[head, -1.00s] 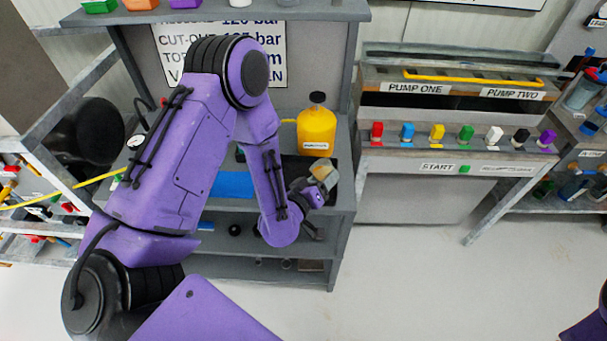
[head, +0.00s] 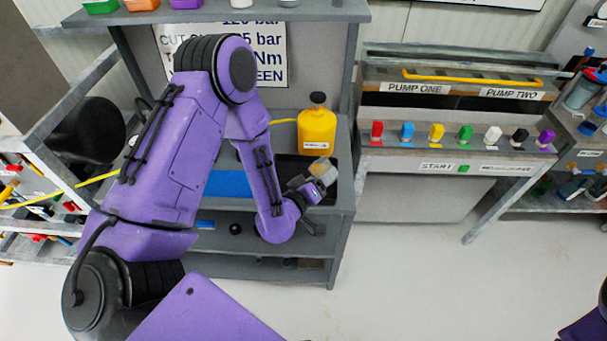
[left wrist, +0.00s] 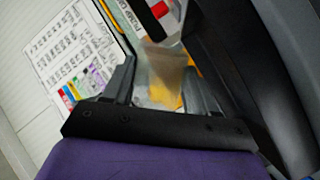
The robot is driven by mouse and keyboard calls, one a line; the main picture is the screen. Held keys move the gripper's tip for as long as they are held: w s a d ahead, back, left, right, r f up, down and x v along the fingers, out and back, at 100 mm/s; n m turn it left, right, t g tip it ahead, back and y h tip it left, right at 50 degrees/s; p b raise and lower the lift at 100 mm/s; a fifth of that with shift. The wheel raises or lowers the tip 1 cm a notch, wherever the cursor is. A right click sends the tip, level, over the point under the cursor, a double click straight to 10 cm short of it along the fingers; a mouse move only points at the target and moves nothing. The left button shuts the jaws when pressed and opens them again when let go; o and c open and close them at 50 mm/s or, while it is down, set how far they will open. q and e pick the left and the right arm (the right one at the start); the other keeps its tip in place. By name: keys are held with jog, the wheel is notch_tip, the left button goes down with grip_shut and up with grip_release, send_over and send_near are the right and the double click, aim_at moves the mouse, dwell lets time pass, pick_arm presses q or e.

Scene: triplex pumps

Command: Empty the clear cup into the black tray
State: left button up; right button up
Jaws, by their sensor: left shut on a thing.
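The clear cup (head: 323,171) holds some amber stuff and leans in the grip of my left gripper (head: 312,188). In the left wrist view the cup (left wrist: 162,68) sits between the two fingers, with the amber part low in it. The black tray (head: 288,166) lies on the bench top, behind and below the cup and partly hidden by my arm. The cup is over the tray's right part in the head view; its height above it is hard to tell. My right gripper is not in view.
A yellow bottle (head: 317,130) with a black cap stands right behind the cup, on the bench. A blue mat (head: 228,184) lies to the left of the tray. The pump panel (head: 450,140) with coloured knobs stands to the right, across a gap.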

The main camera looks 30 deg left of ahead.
pick_arm(q)
jog(key=shift+a+f+n+h, duration=0.1)
jog(key=shift+f+n+h, duration=0.2)
jog(key=shift+n, duration=0.3)
dwell(0.3)
jog(key=shift+a+r+n+h+p, duration=0.2)
jog(key=shift+r+n+p, duration=0.15)
jog(key=shift+n, duration=0.35)
jog(key=shift+a+r+n+h+p, duration=0.1)
jog(key=shift+r+n+h+p, duration=0.2)
jog(key=shift+n, duration=0.4)
dwell(1.4)
jog(key=shift+a+f+n+b, duration=0.35)
jog(key=shift+a+f+n, duration=0.05)
jog(key=shift+a+n, duration=0.3)
dwell(0.6)
jog(key=shift+a+r+n+t+h, duration=0.3)
jog(key=shift+n+h, duration=0.1)
jog(key=shift+n, duration=0.5)
dwell(0.7)
jog(key=shift+d, duration=0.15)
